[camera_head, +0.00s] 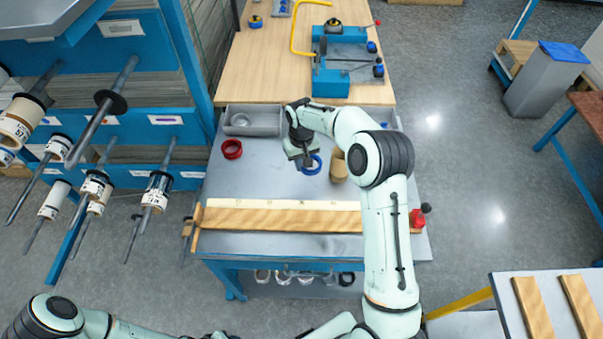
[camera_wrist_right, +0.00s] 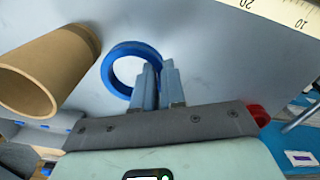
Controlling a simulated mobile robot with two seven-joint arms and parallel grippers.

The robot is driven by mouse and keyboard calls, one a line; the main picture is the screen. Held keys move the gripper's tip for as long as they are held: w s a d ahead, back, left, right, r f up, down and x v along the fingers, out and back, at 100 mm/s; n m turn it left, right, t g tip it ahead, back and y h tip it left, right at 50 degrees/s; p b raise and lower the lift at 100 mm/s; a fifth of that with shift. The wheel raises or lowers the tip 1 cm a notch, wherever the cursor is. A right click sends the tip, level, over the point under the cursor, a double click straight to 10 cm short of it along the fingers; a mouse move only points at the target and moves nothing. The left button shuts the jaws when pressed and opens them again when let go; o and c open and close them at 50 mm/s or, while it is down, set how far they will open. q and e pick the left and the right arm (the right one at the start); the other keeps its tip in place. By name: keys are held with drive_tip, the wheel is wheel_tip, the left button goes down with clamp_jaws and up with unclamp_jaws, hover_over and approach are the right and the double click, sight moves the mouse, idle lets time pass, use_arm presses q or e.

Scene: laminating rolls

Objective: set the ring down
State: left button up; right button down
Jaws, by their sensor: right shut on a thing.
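A blue ring (camera_head: 311,165) shows at my right gripper (camera_head: 307,160), over the grey top of the workbench (camera_head: 260,185). In the right wrist view the fingers (camera_wrist_right: 156,82) are shut on the near right part of the wall of the blue ring (camera_wrist_right: 108,70). The ring is close to the grey surface; I cannot tell whether it touches it. A red ring (camera_head: 231,149) lies to the left on the bench. My left arm shows at the bottom left of the head view, but its gripper is not in view.
A brown cardboard tube (camera_head: 338,169) stands just right of the blue ring. A grey tray (camera_head: 252,120) is at the bench's back left. A wooden strip with a pale scale (camera_head: 280,219) runs along the front. Bare bench lies between the red ring and the strip.

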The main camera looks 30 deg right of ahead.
sight(301, 179)
drive_tip(key=shift+f, duration=2.75)
drive_tip(key=shift+f, duration=0.1)
drive_tip(key=c, duration=1.2)
unclamp_jaws()
